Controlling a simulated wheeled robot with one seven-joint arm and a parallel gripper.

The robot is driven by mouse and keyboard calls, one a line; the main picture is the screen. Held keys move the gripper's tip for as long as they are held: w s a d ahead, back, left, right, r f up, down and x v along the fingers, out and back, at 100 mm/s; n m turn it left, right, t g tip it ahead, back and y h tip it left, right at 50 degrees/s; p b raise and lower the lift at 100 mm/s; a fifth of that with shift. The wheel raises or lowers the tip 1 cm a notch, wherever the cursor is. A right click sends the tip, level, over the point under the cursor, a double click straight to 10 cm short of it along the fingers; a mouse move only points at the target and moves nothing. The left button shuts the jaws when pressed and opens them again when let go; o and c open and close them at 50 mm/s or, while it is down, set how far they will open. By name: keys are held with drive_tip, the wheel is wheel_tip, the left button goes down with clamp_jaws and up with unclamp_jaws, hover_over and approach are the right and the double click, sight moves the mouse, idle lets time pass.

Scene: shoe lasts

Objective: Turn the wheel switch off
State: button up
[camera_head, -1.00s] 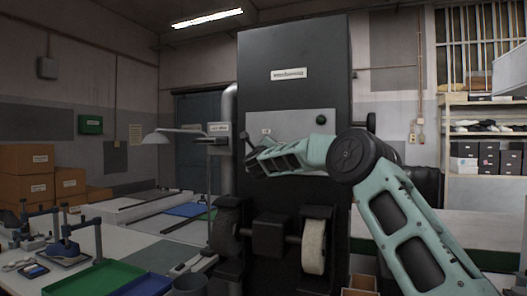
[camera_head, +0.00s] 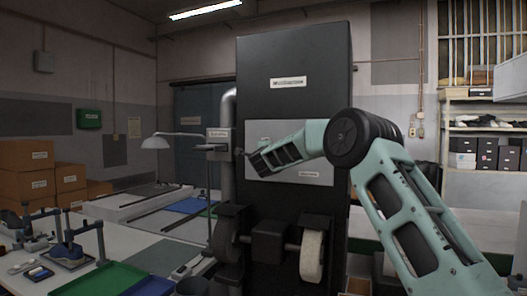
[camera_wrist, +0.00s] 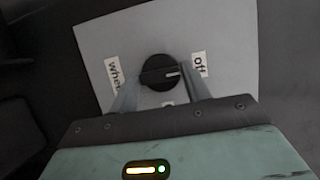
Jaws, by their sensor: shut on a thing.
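The wheel switch is a round black knob (camera_wrist: 158,72) on a grey panel (camera_wrist: 130,40) in the wrist view. Its white pointer mark faces the "off" label (camera_wrist: 199,64) on the right. A partly covered label beginning "whe" (camera_wrist: 112,74) is on the left. My gripper (camera_wrist: 160,88) is shut on the knob, one finger on each side. In the head view, my gripper (camera_head: 248,160) is at the left part of the grey panel (camera_head: 318,175) on the tall black machine (camera_head: 293,55). The knob is hidden there.
Below the panel are a dark wheel (camera_head: 226,238) and a pale wheel (camera_head: 312,256) on a shaft. A lamp (camera_head: 180,136) and a workbench with a green tray (camera_head: 105,281) stand left. Shelves (camera_head: 487,110) stand right.

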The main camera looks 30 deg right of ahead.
idle(0.4)
drive_tip(key=o, duration=0.9)
drive_tip(key=shift+a, duration=0.1)
drive_tip(key=b+v, duration=0.8)
drive_tip(key=v, duration=0.9)
drive_tip(key=shift+s, duration=0.2)
